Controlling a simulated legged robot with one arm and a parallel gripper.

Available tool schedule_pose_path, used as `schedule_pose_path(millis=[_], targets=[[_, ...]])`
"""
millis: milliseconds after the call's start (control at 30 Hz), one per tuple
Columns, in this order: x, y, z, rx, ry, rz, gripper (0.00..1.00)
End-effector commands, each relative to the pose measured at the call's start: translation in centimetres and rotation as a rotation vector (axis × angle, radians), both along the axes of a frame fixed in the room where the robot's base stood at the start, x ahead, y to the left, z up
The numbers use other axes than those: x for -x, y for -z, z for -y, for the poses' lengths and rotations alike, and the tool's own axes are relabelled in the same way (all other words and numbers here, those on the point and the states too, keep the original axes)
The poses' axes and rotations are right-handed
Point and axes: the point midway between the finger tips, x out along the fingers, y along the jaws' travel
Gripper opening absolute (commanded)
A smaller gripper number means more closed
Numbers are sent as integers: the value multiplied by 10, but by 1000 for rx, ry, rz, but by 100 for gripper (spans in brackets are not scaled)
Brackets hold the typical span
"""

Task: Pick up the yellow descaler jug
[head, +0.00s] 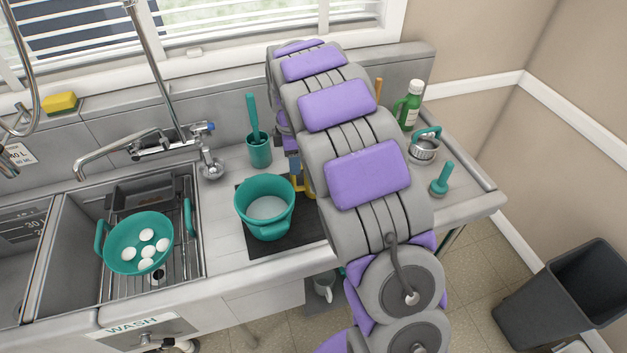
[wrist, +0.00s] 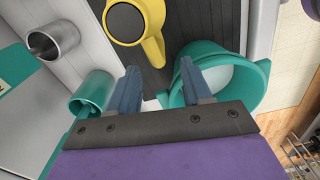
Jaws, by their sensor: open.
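The yellow jug (wrist: 153,48) shows at the top of the wrist view, seen from above, with a round dark opening and a handle pointing down-right. It stands on a dark ribbed mat (wrist: 182,18). In the head view only a small yellow part (head: 309,186) shows, mostly hidden behind my arm. My gripper (wrist: 162,88) is open and empty, its two blue-grey fingers apart. The jug lies beyond the fingertips, not between them. In the head view a bit of a blue-grey finger (head: 294,166) shows beside my arm, close to the jug.
A teal pot (head: 265,222) stands close beside the jug, near my right finger in the wrist view (wrist: 257,95). A teal cup (head: 259,153) holds a brush. A sink holds a teal colander (head: 124,231).

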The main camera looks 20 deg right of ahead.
Motion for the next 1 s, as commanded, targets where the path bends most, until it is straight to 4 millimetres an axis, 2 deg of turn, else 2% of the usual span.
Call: schedule_pose_path(millis=[33, 267, 567, 833, 1000], targets=[[0, 9, 0, 1, 0, -1, 49], [-1, 22, -1, 1, -1, -1, 49], [-4, 62, -4, 2, 0, -1, 49], [-4, 65, -4, 1, 0, 1, 49], [-4, 65, -4, 1, 0, 1, 33]])
